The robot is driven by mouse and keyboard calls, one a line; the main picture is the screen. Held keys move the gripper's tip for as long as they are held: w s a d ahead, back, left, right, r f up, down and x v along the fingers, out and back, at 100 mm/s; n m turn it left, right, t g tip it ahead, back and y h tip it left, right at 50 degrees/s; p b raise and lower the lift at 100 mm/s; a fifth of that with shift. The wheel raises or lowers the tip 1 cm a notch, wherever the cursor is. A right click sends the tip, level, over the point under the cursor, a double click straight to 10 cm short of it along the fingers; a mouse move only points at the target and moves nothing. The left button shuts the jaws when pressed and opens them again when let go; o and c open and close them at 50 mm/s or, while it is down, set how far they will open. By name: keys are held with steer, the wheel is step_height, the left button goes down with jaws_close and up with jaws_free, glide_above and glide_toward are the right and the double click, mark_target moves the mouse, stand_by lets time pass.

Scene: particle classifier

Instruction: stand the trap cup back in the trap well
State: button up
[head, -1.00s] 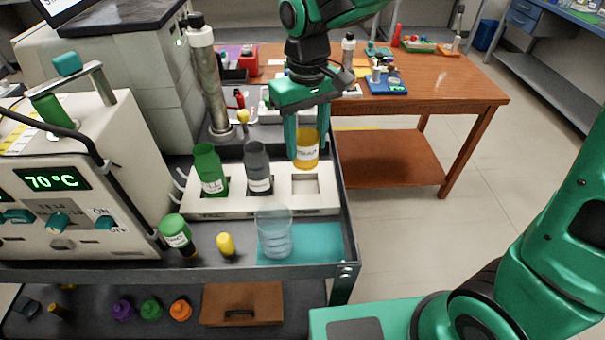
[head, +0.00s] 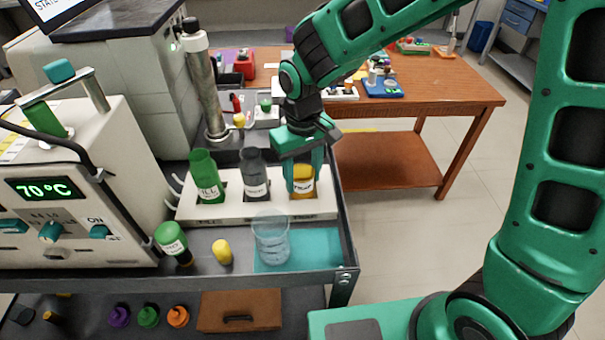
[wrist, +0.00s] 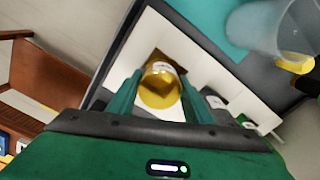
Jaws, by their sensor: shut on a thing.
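The trap cup (head: 303,188) is an amber cup with a white label, upright at the right end of the white rack (head: 325,205). My gripper (head: 302,176) is shut on it from above, one finger on each side. In the wrist view the cup (wrist: 159,88) sits between the two fingers (wrist: 160,98), over the square trap well. The cup's base is at the well opening and looks at least partly inside; how deep it sits is hidden. The well's rim is mostly covered by the cup and fingers.
A green bottle (head: 206,178) and a grey bottle (head: 254,175) stand in the rack's other wells, left of the cup. A clear beaker (head: 271,240) stands in front on a teal mat (head: 325,250). A yellow-capped item (head: 222,252) and a green-capped bottle (head: 172,242) are nearby.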

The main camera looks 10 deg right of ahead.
mark_target(303, 173)
steer(key=shift+f, duration=0.1)
steer(key=o, duration=1.1)
step_height(303, 173, up, 12)
steer(key=shift+r, duration=0.15)
